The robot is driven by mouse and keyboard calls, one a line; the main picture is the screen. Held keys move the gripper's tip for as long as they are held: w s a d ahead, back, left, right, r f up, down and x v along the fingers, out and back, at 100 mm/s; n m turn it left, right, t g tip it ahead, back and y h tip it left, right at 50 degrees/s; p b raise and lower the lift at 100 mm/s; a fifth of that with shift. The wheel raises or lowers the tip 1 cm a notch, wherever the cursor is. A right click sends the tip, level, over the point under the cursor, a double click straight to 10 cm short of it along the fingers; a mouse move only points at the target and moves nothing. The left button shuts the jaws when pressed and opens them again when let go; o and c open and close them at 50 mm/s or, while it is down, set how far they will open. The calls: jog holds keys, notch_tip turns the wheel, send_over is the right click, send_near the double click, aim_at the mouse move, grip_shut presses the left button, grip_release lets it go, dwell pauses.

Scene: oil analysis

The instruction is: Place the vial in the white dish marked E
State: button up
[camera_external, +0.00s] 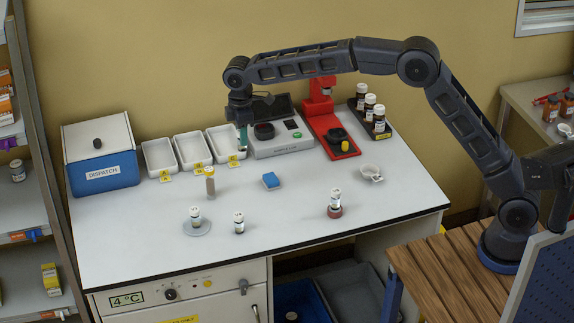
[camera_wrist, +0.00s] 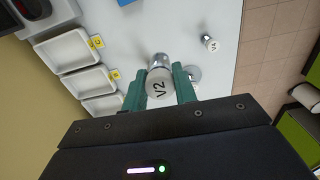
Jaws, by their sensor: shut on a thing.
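My gripper (camera_wrist: 172,85) is shut on a vial (camera_wrist: 159,88) whose pale cap reads V2, held between its teal fingers. In the external view my gripper (camera_external: 243,138) points down near the rightmost of three white dishes, above the table; the held vial is not clearly visible there. The dishes stand in a row at the back: left (camera_external: 159,155), middle (camera_external: 193,150) and right (camera_external: 225,142). In the wrist view, the dishes (camera_wrist: 68,52) lie left of the vial.
A blue dispatch box (camera_external: 100,172) stands left of the dishes, and a grey instrument (camera_external: 282,146) right of them. A tan-filled tube (camera_external: 209,182), a blue block (camera_external: 270,181), a vial on a disc (camera_external: 195,214) and other vials (camera_external: 239,222) stand in front. The front middle is mostly clear.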

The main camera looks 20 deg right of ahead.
jog(key=w+d+r, duration=0.1)
jog(key=d, duration=1.4)
jog(key=w+d+r, duration=0.1)
jog(key=w+d, duration=0.1)
jog(key=d, duration=1.3)
jog(key=s+d+f, duration=0.2)
jog(key=s+d, duration=0.2)
jog(key=d, duration=0.8)
notch_tip(320, 180, down, 20)
jog(key=shift+s+d+r, duration=0.1)
jog(key=shift+d+r, duration=0.05)
jog(key=shift+r, duration=0.05)
jog(key=shift+f, duration=0.15)
jog(key=o, duration=1)
